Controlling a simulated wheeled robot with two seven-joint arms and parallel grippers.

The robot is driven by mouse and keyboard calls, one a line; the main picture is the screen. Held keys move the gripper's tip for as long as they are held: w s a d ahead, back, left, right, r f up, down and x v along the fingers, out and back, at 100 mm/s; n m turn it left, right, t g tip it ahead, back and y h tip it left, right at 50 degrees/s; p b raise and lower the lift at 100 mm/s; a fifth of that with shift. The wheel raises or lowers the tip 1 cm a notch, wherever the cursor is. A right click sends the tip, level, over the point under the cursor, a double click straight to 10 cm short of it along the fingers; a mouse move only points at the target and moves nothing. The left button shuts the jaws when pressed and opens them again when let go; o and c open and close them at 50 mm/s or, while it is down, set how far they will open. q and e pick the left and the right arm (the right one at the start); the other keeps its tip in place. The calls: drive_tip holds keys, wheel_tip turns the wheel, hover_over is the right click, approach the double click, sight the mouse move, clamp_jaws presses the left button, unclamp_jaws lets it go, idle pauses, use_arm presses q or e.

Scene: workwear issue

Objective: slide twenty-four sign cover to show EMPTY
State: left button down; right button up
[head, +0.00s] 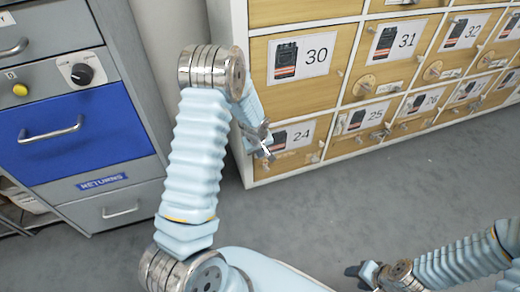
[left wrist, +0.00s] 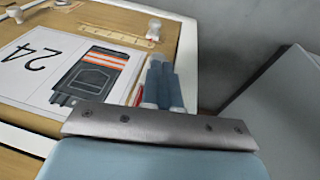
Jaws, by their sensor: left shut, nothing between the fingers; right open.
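The compartment front numbered 24 (head: 308,149) is at the lower left of the wooden cabinet, partly hidden by my left gripper (head: 264,143). In the left wrist view its picture card (left wrist: 72,68) appears upside down. Beyond the card is a narrow beige strip (left wrist: 118,33) with a small white knob (left wrist: 153,29) at its right end; no word on it is legible. My left gripper's fingers (left wrist: 163,85) are shut and empty, near the edge of the front, pointing toward the knob. Contact cannot be told. My right gripper (head: 364,272) is open and empty, low over the floor.
Other numbered fronts, such as 30 (head: 318,53) and 25 (head: 376,116), adjoin number 24. A grey cabinet with a blue RETURNS drawer (head: 75,135) stands at left. Grey floor (head: 310,215) lies open in front of the wooden cabinet.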

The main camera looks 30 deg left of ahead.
use_arm(q)
drive_tip(key=p+v, duration=0.1)
drive_tip(key=v, duration=1.1)
drive_tip(key=shift+r, duration=0.2)
use_arm(e)
drive_tip(key=shift+s+r, duration=0.25)
drive_tip(key=shift+r, duration=0.3)
drive_tip(key=shift+s+r, duration=0.2)
drive_tip(key=shift+r, duration=0.35)
use_arm(q)
drive_tip(key=shift+d+f, duration=0.1)
drive_tip(key=s+d+f+m+g+h+p, duration=0.1)
drive_tip(key=s+d+f+m+h, duration=0.1)
drive_tip(key=s+d+f+m, duration=0.2)
drive_tip(key=s+d+f+m+g+h+p, duration=0.1)
drive_tip(key=s+d+f+m, duration=0.3)
drive_tip(key=s+d+f, duration=0.5)
drive_tip(key=s+d+h+p, duration=0.1)
drive_tip(key=s+d, duration=0.6)
drive_tip(key=d, duration=0.1)
drive_tip(key=shift+f+h, duration=0.4)
use_arm(e)
drive_tip(key=r, duration=0.2)
drive_tip(key=shift+s+a+r, duration=0.2)
drive_tip(key=shift+a+r, duration=0.15)
drive_tip(key=shift+a, duration=0.05)
